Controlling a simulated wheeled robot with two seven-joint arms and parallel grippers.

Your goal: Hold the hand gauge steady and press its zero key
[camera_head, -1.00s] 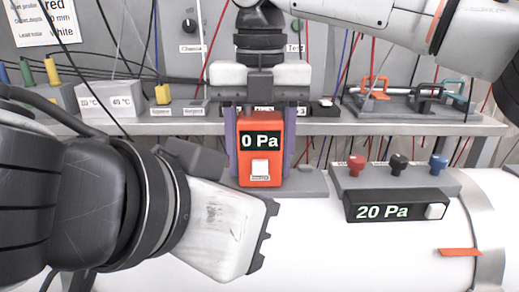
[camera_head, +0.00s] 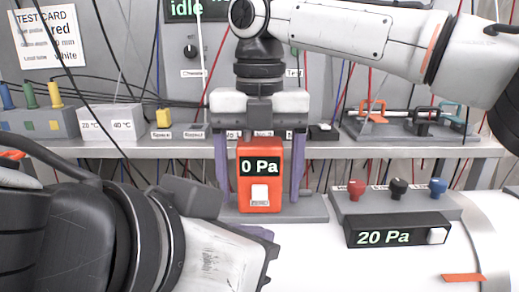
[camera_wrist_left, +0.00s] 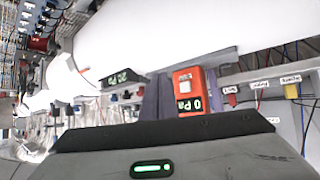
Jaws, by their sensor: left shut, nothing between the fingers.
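The hand gauge (camera_head: 245,207) is an orange-red block standing upright on a grey base. Its display reads 0 Pa, and its white zero key (camera_head: 259,193) faces me below the display. The gauge also shows in the left wrist view (camera_wrist_left: 198,78). My right gripper (camera_head: 259,178) points down from above, with one purple finger on each side of the gauge. Gaps show between the fingers and the gauge, so it is open around it. My left gripper (camera_head: 266,245) is shut and empty, below and in front of the gauge; its fingertips are mostly hidden.
A black display (camera_head: 384,234) reading 20 Pa, with a white key, sits to the right on the white pipe (camera_head: 330,270). Red, black and blue knobs (camera_head: 398,189) stand behind it. A grey shelf (camera_head: 350,150) with labelled blocks and clamps runs behind. Cables hang around.

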